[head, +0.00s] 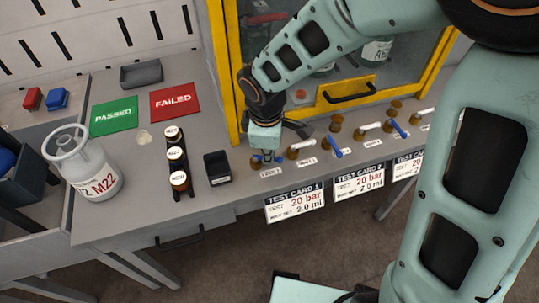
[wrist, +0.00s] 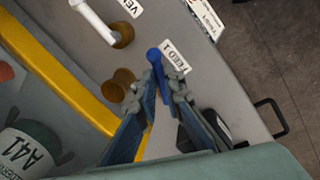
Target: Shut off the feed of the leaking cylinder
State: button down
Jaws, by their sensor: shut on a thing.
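My gripper (head: 265,155) is down at the bench's front edge, at the left end of the valve row. In the wrist view its fingers (wrist: 168,95) are closed around the blue handle (wrist: 154,58) of the valve labelled FEED 1 (wrist: 174,59). Other blue handles (head: 333,146) (head: 397,129) and white vent handles (head: 300,148) (head: 368,126) stand to the right. A cylinder marked A41 (wrist: 28,150) shows in the wrist view, and another cylinder (head: 376,52) shows behind the cabinet window. I cannot see which one leaks.
The yellow-framed cabinet (head: 347,94) stands behind the valves. Test cards (head: 295,203) hang on the front edge.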

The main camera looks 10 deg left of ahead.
jog(key=m+b, duration=0.1)
jog(key=m, duration=0.1)
jog(key=s+m+b, duration=0.1)
jog(key=shift+a+f+m+h+b, duration=0.2)
jog(key=shift+m+h+b, duration=0.1)
jog(key=shift+m, duration=0.1)
jog(key=m, duration=0.1)
jog(key=s+m+b, duration=0.1)
jog(key=shift+a+m+h, duration=0.15)
jog(key=shift+m+h, duration=0.15)
jog(key=shift+m, duration=0.1)
jog(key=m, duration=0.1)
jog(key=m+b, duration=0.1)
jog(key=m, duration=0.1)
jog(key=shift+s+a+r+g+h, duration=0.1)
jog(key=shift+s+a+g+h, duration=0.2)
jog(key=shift+s+a, duration=0.05)
jog(key=shift+s+a+m+b, duration=0.1)
jog(key=shift+a+m+b, duration=0.1)
jog(key=shift+m, duration=0.6)
jog(key=shift+s+a+m+b, duration=0.1)
jog(key=shift+a+m+b, duration=0.1)
jog(key=shift+m, duration=0.6)
jog(key=c, duration=2)
grip_release()
jog(key=shift+r, duration=0.1)
